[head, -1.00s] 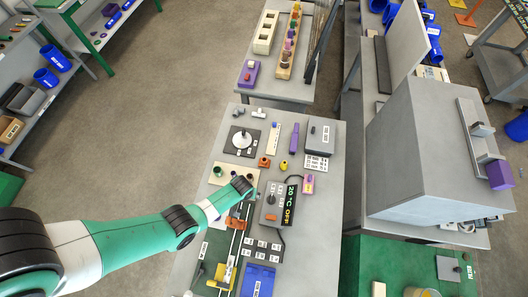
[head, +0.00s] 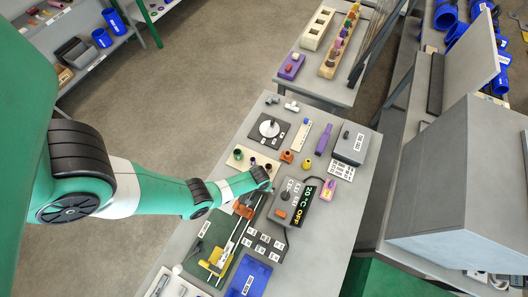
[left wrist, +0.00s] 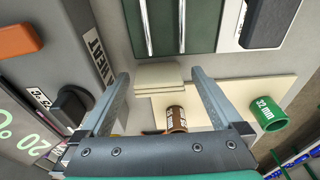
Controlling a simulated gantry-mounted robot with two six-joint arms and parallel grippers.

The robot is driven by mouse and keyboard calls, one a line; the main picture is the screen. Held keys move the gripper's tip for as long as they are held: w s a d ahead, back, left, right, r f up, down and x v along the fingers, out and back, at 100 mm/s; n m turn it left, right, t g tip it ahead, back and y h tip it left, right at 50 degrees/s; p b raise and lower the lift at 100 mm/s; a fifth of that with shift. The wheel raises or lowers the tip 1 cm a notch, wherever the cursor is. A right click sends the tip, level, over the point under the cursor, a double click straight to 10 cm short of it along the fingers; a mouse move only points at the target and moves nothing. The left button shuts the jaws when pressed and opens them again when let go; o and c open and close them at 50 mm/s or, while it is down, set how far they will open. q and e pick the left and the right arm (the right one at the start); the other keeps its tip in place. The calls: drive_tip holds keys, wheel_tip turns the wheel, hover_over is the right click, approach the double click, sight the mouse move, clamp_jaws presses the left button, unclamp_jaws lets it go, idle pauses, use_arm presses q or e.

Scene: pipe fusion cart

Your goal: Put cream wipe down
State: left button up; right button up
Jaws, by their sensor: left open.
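The cream wipe (left wrist: 160,76) is a small, flat, layered cream pad in the left wrist view. It lies flat between the fingertips of my left gripper (left wrist: 160,84), beside the cream socket board (left wrist: 215,92). The fingers are spread wide, with a gap on each side of the wipe. In the head view my left gripper (head: 266,187) is low over the cart, between the socket board (head: 238,163) and the heater control box (head: 283,214). I cannot make out the wipe in the head view; the gripper seems to cover it. My right gripper is not in view.
A brown fitting (left wrist: 176,118) and a green 32 mm fitting (left wrist: 267,116) stand on the socket board close to the right finger. The control box's black knob (left wrist: 74,103) is close to the left finger. An orange clamp piece (head: 243,208) and blue tray (head: 250,278) are nearby.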

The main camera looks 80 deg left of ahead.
use_arm(q)
drive_tip(key=shift+w+a+f, duration=0.1)
drive_tip(key=shift+f, duration=0.6)
drive_tip(key=shift+r, duration=0.15)
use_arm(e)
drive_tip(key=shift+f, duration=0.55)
use_arm(q)
drive_tip(key=c, duration=1.4)
drive_tip(key=shift+r, duration=0.1)
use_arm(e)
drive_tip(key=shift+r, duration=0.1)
